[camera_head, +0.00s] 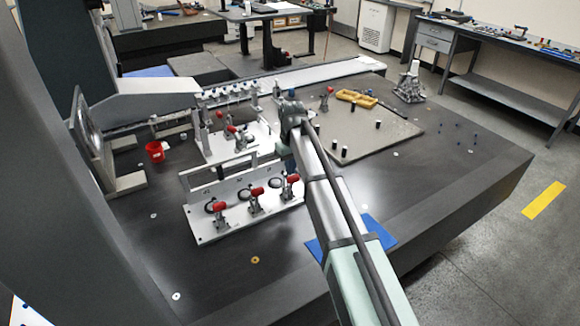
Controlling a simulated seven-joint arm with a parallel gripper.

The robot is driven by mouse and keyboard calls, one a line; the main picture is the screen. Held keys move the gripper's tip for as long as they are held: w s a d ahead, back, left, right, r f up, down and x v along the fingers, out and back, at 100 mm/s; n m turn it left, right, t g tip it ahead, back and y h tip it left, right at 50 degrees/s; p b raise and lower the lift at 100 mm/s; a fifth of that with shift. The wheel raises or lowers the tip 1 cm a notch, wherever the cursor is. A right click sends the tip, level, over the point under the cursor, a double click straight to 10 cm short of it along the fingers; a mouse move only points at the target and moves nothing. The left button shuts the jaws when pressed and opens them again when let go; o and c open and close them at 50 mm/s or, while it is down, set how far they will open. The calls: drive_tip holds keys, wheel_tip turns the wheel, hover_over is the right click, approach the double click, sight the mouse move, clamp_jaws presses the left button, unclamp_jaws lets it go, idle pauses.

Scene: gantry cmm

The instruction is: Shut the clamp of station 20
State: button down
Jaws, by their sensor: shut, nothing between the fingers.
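Three toggle clamps with red handles stand in a row on a pale angled plate (205,233): a left clamp (218,207), a middle clamp (256,193) and a right clamp (292,180). More red-handled clamps stand behind, one on a white fixture (232,130) and one further right (326,92). No station number is readable, so I cannot tell which is station 20. My arm reaches in from the lower right, and its end bends down near the right clamp. My gripper (288,166) is small and mostly hidden by the arm there; it is shut and empty. Contact with the clamp cannot be judged.
A red cup (155,151) stands at the left of the dark table (440,205). A grey plate (375,140) with black pegs and a yellow tray (356,98) lie behind my arm. A blue mat (376,231) lies under it. The table's front left is mostly clear.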

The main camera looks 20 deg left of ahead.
drive_tip(key=shift+s+d+f, duration=0.1)
drive_tip(key=shift+s+d, duration=0.05)
drive_tip(key=shift+s, duration=0.05)
drive_tip(key=shift+s+d+t+y, duration=0.25)
drive_tip(key=shift+t+y, duration=0.25)
drive_tip(key=shift+s+d+f, duration=0.25)
drive_tip(key=shift+s+d, duration=0.1)
drive_tip(key=s+d+f+t+y, duration=0.3)
drive_tip(key=s+d+f, duration=0.2)
drive_tip(key=d+f, duration=0.1)
drive_tip(key=shift+s+f, duration=0.4)
drive_tip(key=shift+f, duration=0.25)
idle(0.4)
